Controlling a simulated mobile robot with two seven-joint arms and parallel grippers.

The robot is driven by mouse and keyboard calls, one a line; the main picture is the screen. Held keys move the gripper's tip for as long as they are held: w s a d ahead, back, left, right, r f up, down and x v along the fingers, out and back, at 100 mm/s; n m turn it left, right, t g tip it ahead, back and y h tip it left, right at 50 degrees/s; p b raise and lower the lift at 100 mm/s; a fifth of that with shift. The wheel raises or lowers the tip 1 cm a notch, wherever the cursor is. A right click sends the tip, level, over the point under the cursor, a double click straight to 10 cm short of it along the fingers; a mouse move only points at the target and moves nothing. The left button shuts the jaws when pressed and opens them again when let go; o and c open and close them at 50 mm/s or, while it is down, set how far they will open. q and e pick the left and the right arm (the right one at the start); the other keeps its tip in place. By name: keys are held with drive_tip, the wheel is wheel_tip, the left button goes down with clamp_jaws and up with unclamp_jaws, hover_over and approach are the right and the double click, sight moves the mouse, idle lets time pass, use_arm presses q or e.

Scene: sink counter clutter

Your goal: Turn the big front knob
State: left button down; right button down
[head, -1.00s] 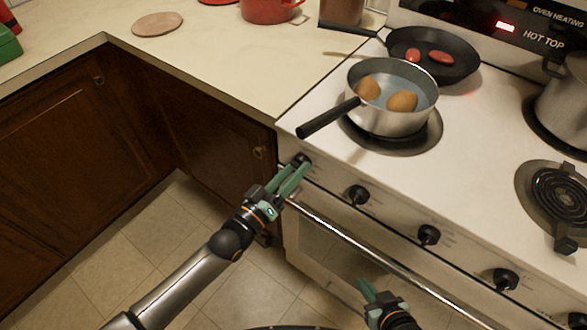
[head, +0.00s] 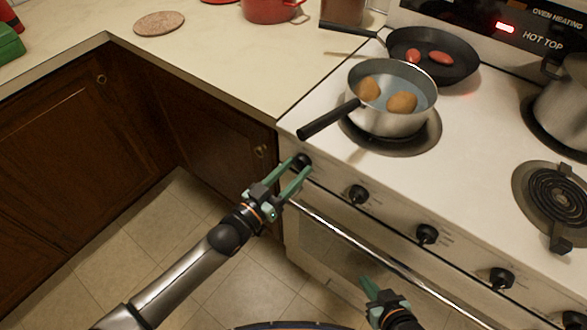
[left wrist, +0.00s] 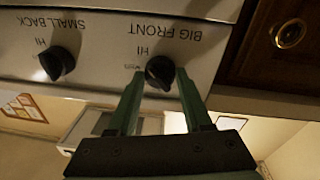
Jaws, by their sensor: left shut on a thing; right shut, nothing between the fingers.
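The big front knob (head: 301,161) is the black knob at the left end of the stove's front panel. In the left wrist view the same knob (left wrist: 159,72) sits under the upside-down label "BIG FRONT". My left gripper (head: 299,168) has its green fingers on either side of the knob and is shut on it. In the left wrist view its fingertips (left wrist: 158,78) touch the knob's lower part. My right gripper (head: 369,288) is shut and empty, low in front of the oven door.
The small back knob (left wrist: 58,63) is beside the big front one. More knobs (head: 428,234) line the panel, above the oven handle (head: 345,232). A saucepan (head: 385,120) with brown food stands above, its black handle (head: 328,119) reaching out over the panel's left end. A dark frying pan (head: 465,68) is behind.

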use_arm(q)
drive_tip(key=shift+c, duration=1.7)
unclamp_jaws()
drive_tip(key=v, duration=1.2)
drive_tip(key=shift+s+a, duration=0.15)
drive_tip(key=shift+s, duration=0.05)
